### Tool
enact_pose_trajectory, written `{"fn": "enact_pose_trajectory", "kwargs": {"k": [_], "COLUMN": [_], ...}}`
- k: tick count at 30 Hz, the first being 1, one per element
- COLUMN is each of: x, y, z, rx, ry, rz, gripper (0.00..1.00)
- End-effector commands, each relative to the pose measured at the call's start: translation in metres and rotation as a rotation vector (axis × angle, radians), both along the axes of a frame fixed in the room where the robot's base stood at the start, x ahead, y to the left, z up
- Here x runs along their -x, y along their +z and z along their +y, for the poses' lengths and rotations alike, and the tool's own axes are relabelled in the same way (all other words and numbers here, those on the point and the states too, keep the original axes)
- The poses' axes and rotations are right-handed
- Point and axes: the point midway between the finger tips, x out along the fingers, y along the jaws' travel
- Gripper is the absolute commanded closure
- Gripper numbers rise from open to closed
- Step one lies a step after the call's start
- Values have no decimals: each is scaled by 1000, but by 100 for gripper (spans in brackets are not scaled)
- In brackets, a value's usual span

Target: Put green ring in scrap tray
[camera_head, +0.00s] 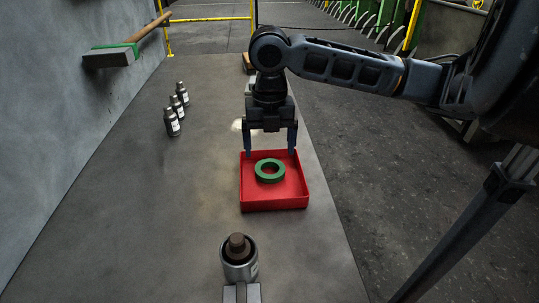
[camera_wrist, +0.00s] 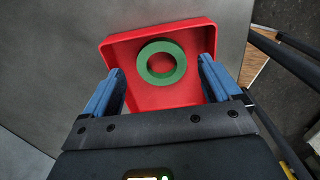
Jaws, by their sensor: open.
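The green ring (camera_head: 269,177) lies inside the red scrap tray (camera_head: 274,204). In the wrist view the ring (camera_wrist: 149,74) shows near the far part of the tray (camera_wrist: 200,40), its centre hole clear. My gripper (camera_head: 270,152) is above the back part of the tray, jaws spread apart with nothing between them. In the wrist view its two blue fingers (camera_wrist: 162,80) stand left and right of the tray, apart from the ring. The exact height of the fingertips over the tray is hard to tell.
A metal cylinder with a brown top (camera_head: 238,258) stands at the front of the grey table (camera_head: 140,240). Several small dark bottles (camera_head: 178,108) stand at the back left. The table's left middle is clear.

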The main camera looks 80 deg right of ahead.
Motion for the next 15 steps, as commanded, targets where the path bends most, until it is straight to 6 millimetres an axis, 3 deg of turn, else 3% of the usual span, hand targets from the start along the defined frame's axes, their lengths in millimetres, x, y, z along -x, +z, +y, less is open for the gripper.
{"fn": "enact_pose_trajectory", "kwargs": {"k": [7, 15], "x": [-1, 0], "y": [51, 78], "z": [0, 0], "rx": [4, 1], "ry": [2, 1], "rz": [-1, 0], "gripper": [9, 9]}}
